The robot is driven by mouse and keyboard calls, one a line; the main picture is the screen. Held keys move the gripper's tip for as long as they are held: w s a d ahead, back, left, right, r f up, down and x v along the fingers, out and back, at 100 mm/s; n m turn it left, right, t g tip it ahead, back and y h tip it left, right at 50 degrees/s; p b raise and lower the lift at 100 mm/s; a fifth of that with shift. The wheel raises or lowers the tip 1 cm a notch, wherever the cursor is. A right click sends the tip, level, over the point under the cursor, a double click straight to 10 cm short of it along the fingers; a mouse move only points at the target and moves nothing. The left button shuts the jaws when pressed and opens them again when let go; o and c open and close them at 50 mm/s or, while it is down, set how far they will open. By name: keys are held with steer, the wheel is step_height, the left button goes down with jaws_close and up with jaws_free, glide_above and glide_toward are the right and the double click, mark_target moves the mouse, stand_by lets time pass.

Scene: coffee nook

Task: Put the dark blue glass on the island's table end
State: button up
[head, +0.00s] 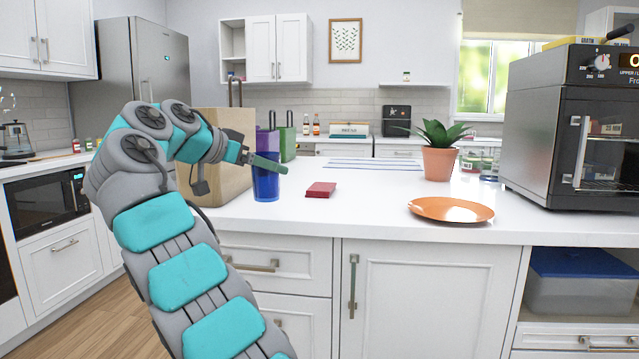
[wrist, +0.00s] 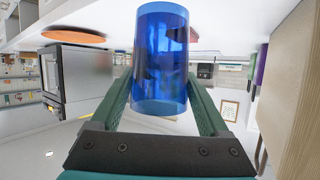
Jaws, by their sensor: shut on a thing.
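The dark blue glass (head: 266,184) is upright at the front left of the white island top (head: 370,215). My gripper (head: 268,163) is shut on it, with a finger across its upper part in the head view. In the wrist view the see-through blue glass (wrist: 160,55) sits between the two green fingers of my gripper (wrist: 160,95), one on each side. I cannot tell whether its base touches the island top or hangs just above it.
A brown paper bag (head: 225,165) stands close behind my gripper, with purple and green bags (head: 288,145) beyond. A small dark red box (head: 320,189), an orange plate (head: 450,210), a potted plant (head: 440,163) and an oven (head: 545,140) stand rightward. The front middle is clear.

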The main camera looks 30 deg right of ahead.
steer(key=shift+s+d+r+b+x, duration=0.15)
steer(key=shift+s+b+x, duration=0.2)
steer(key=shift+x, duration=2.1)
steer(key=shift+s+d+r+b+x, duration=0.1)
steer(key=shift+s+d+b+x, duration=0.25)
steer(key=shift+x, duration=2.05)
steer(key=shift+s+b+x, duration=0.2)
steer(key=shift+b+x, duration=0.2)
steer(key=shift+x, duration=2.05)
steer(key=shift+f, duration=0.15)
steer(key=o, duration=1.4)
steer(key=shift+o, duration=0.2)
steer(key=shift+r, duration=0.25)
steer(key=p+v, duration=0.1)
steer(key=v, duration=1.1)
steer(key=shift+p, duration=0.35)
